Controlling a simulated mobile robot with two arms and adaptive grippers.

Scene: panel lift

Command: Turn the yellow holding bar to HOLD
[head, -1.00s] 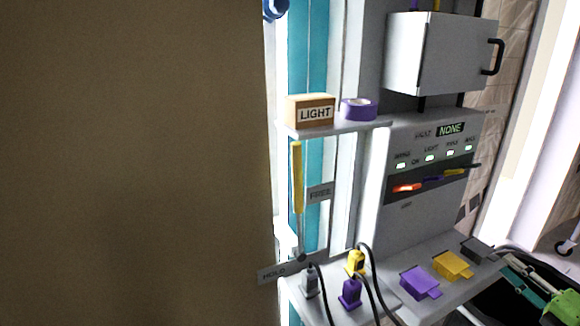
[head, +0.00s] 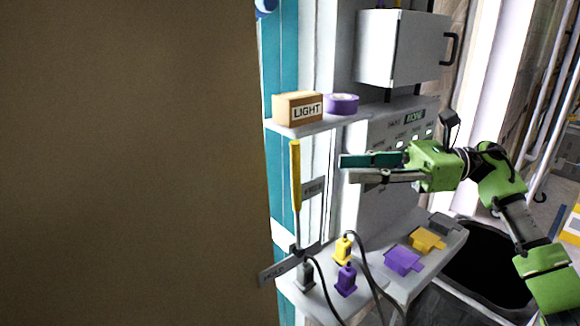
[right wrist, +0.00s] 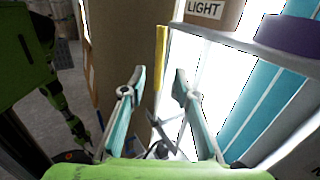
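The yellow holding bar (head: 295,175) stands upright beside the large brown panel (head: 130,160). A FREE label (head: 313,188) is at its right and a HOLD label (head: 282,268) is lower left, near the foot of its grey rod. My right gripper (head: 343,169) is to the right of the bar, apart from it, with its fingers open and empty. In the right wrist view, the bar (right wrist: 161,58) shows between the two open fingertips (right wrist: 160,76), beyond them. My left gripper is not in view.
A shelf (head: 310,128) above holds a LIGHT box (head: 298,107) and purple tape (head: 342,103). Below, a lower shelf has grey, yellow and purple plugs (head: 345,280) with black cables. A white cabinet (head: 400,47) hangs behind my right arm.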

